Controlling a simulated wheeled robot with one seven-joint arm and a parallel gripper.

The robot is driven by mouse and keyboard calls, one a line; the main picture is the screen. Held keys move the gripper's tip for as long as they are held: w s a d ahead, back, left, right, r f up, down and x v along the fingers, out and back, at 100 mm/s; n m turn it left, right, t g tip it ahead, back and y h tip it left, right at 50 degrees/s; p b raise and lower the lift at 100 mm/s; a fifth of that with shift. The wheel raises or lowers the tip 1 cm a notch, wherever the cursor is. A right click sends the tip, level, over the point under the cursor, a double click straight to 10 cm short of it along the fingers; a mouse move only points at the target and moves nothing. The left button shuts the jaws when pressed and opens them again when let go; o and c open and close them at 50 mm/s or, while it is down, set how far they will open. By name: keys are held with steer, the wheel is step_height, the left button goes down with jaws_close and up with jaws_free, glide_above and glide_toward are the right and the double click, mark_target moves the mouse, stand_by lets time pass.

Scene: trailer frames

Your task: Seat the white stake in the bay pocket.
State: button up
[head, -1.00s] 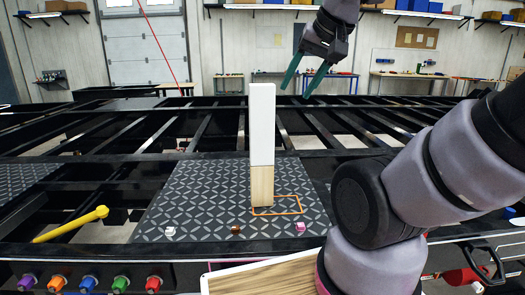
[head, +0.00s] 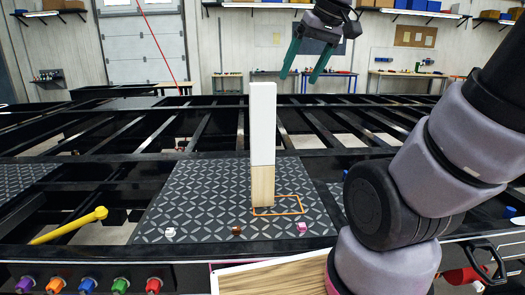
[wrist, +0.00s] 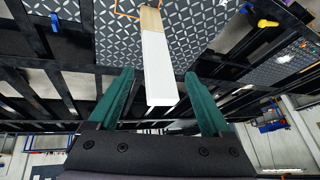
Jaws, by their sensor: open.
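The white stake (head: 262,125) stands upright on a dark patterned plate (head: 190,205). Its upper part is white and its lower part is bare wood. Its foot is at the left side of an orange rectangular outline (head: 285,197) on the plate; whether that marks the bay pocket I cannot tell. My gripper (head: 298,79) is open and empty, with green fingers pointing down, just right of the stake's top in the head view and apart from it. In the wrist view the stake (wrist: 158,60) shows between the spread fingers, its white top end towards me.
Black frame beams (head: 100,140) with open gaps surround the plate. A yellow handle (head: 70,225) lies at the left. Small white, brown and pink pieces sit along the plate's front edge. Coloured knobs (head: 88,284) line the front left, and a wooden board (head: 270,279) is at the front.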

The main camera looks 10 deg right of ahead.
steer(key=w+a+r+n+g, duration=0.1)
steer(key=w+n+g, duration=0.2)
steer(key=w+n, duration=0.55)
steer(key=n+g+y, duration=0.2)
steer(key=n, duration=0.5)
glide_toward(259, 101)
steer(key=shift+w+d+r, duration=0.1)
steer(key=shift+w+d, duration=0.05)
steer(key=shift+w, duration=0.3)
steer(key=shift+w+d+r, duration=0.1)
steer(key=shift+w+d, duration=0.05)
steer(key=shift+w, duration=0.3)
steer(key=shift+w+a+f, duration=0.1)
steer(key=shift+a+f, duration=0.05)
steer(key=shift+f, duration=0.2)
steer(key=shift+n, duration=0.25)
steer(key=x, duration=1)
steer(key=shift+f, duration=0.1)
steer(key=shift+c, duration=0.3)
jaws_close()
